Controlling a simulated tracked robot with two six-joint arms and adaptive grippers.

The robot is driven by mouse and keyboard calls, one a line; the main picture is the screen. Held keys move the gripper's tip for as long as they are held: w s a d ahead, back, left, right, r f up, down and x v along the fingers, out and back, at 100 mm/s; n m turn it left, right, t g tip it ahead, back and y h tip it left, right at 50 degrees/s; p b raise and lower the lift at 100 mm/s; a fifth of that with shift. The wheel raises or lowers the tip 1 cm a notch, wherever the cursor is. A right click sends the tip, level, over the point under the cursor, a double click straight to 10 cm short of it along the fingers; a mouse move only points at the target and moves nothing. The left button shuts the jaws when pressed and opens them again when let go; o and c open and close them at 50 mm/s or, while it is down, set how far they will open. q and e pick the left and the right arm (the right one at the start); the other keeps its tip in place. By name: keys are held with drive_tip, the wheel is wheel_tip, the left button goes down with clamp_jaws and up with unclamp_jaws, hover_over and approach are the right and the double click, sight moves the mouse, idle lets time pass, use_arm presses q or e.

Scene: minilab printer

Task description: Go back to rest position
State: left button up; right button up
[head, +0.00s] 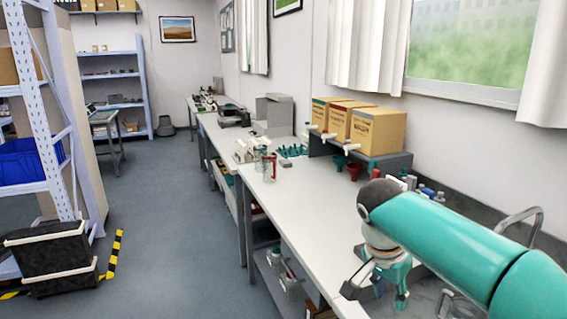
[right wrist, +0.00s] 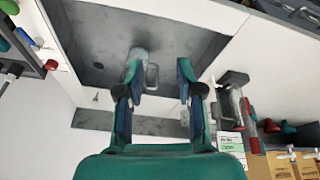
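My right arm (head: 455,240), teal with a grey joint, comes in from the lower right of the head view and reaches over the bench's near end. My right gripper (head: 385,288) hangs there, partly hidden by the arm. In the right wrist view the right gripper (right wrist: 160,82) has its two fingers spread apart, with nothing between them. Behind the fingers is a grey sink (right wrist: 92,35) with a metal tap. My left gripper is in neither view.
The white bench (head: 305,205) runs away along the right wall. Cardboard boxes with taps (head: 375,130) stand on a grey rack (head: 393,160). Black crates (head: 50,262) sit by the shelf at left. The floor (head: 185,210) between is clear.

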drive_tip(key=s+a+f+n+g+y, duration=0.1)
drive_tip(key=s+a+f+n+y, duration=0.1)
drive_tip(key=f, duration=0.8)
drive_tip(key=s+a+f+n+y, duration=0.1)
drive_tip(key=a+f+n, duration=0.1)
drive_tip(key=f, duration=0.7)
drive_tip(key=s+a+f+n+g+y, duration=0.1)
drive_tip(key=s+a+f+n+y, duration=0.15)
drive_tip(key=f, duration=0.75)
drive_tip(key=s+a+f+n+t+y+b, duration=0.1)
drive_tip(key=s+f, duration=1.4)
drive_tip(key=s, duration=0.3)
drive_tip(key=shift+a+n+y+b, duration=0.15)
drive_tip(key=shift+n+y+b, duration=0.2)
drive_tip(key=shift+w, duration=0.1)
